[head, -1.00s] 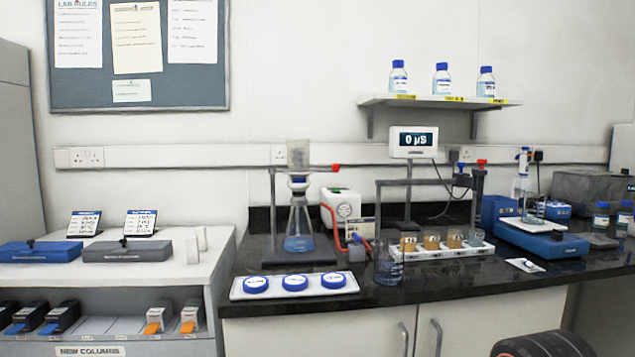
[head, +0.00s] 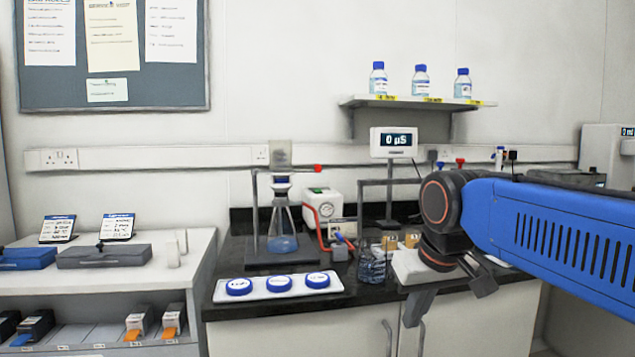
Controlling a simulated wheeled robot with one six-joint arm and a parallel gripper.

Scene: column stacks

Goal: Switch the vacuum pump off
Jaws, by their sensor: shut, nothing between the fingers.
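The vacuum pump (head: 322,211) is a white box with a round gauge on its front and a small green patch on top. It stands at the back of the black bench, just right of the filter flask (head: 282,232). A red hose runs down in front of it. I cannot make out the switch position. My gripper (head: 418,304) hangs over the bench's front edge, right of and nearer than the pump, clear of it. It is shut and empty. My blue arm reaches in from the right and hides part of the bench.
A white tray with several blue-lidded dishes (head: 278,285) lies at the bench front. A glass beaker (head: 372,264) and amber vials (head: 411,241) stand between pump and gripper. A display (head: 394,142) stands behind. Bottles (head: 421,82) sit on the wall shelf (head: 365,101).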

